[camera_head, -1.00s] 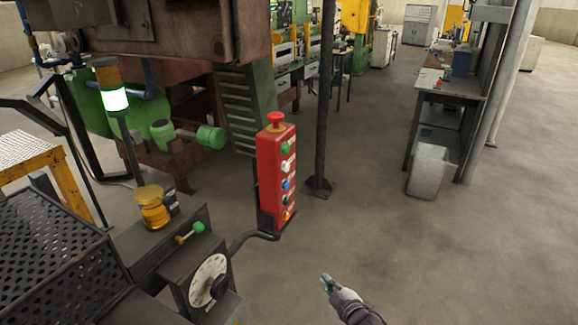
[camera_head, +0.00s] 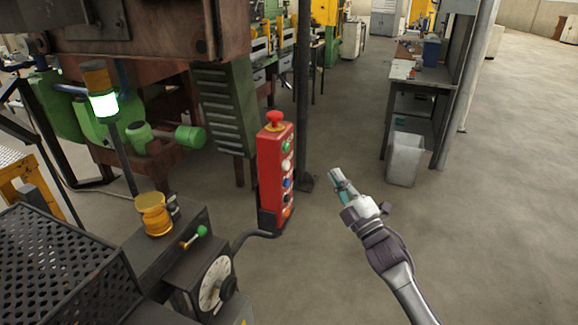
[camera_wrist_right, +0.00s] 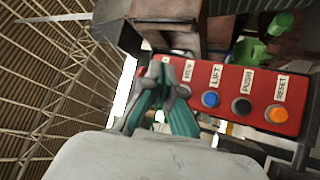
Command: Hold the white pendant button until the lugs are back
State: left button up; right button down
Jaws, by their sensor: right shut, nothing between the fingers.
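The red pendant (camera_head: 270,180) stands upright on a bent arm near the middle of the head view, with a red mushroom knob on top. Its white button (camera_head: 286,165) sits below the green one and above the blue one. My right gripper (camera_head: 338,178) is shut and empty, to the right of the pendant and apart from it in the picture. In the right wrist view the gripper (camera_wrist_right: 163,78) overlaps the pendant (camera_wrist_right: 245,92) beside the REV label. The white button is not visible there, so contact cannot be told. My left gripper is out of view. I cannot identify the lugs.
A console with a dial (camera_head: 214,282) and a green-tipped lever (camera_head: 201,231) stands below left of the pendant. A lit stack light (camera_head: 103,104) is further left. A dark post (camera_head: 303,90) rises behind the pendant.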

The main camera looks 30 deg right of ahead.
aim_at(286, 166)
jog(key=w+a+b, duration=0.1)
jog(key=w+a, duration=0.4)
jog(key=w, duration=0.1)
jog(key=shift+w+a+b, duration=0.3)
jog(key=shift+w+a, duration=0.05)
jog(key=shift+w, duration=0.05)
jog(key=shift+w+a, duration=0.1)
dwell(1.6)
jog(key=shift+w+a, duration=0.15)
jog(key=shift+w, duration=0.1)
